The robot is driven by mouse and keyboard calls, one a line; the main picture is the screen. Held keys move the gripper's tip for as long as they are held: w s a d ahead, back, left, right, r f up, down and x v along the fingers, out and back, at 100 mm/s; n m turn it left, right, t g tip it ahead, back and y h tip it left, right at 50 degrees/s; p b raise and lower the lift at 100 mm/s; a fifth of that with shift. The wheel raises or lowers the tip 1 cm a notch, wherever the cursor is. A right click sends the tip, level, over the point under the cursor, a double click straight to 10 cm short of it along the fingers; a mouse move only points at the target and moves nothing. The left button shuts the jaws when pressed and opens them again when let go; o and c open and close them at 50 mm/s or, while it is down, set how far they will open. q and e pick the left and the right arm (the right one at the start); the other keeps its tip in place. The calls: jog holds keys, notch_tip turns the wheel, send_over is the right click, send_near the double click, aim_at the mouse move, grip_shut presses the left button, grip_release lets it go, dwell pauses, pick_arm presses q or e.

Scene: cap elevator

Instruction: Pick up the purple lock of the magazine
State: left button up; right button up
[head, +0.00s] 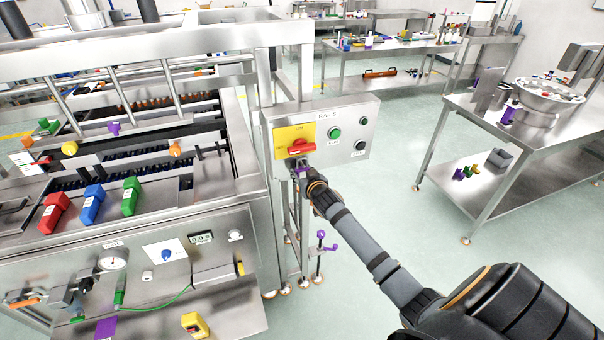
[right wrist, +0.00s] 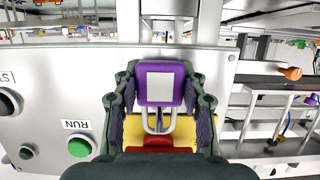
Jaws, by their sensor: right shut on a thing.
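The purple lock (right wrist: 160,83) is a padlock with a white label and a metal shackle. In the right wrist view it sits between the two fingers of my right gripper (right wrist: 160,95), which is shut on it. The shackle points toward the red switch handle (right wrist: 158,141) on the yellow plate. Whether it passes through the handle cannot be told. In the head view my right gripper (head: 301,174) is just below the red switch (head: 300,149) of the control panel (head: 350,110), and the lock is mostly hidden by it. My left gripper is not in view.
The machine (head: 190,240) fills the left, with red (head: 54,212), blue (head: 91,203) and green (head: 131,197) handles. A purple-knobbed stand (head: 320,243) is below the panel. A steel table (head: 475,118) stands at right. Open floor lies between.

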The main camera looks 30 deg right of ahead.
jog(key=shift+r+p, duration=0.35)
jog(key=shift+r, duration=0.2)
jog(key=shift+s+a+f, duration=0.1)
jog(key=shift+s+f, duration=0.1)
jog(key=shift+s, duration=0.15)
jog(key=shift+f+p+v, duration=0.25)
jog(key=shift+p+v, duration=0.35)
jog(key=shift+v, duration=0.55)
jog(key=shift+f+p+v, duration=0.25)
jog(key=shift+p+v, duration=0.3)
jog(key=shift+v, duration=0.6)
jog(key=shift+s, duration=0.15)
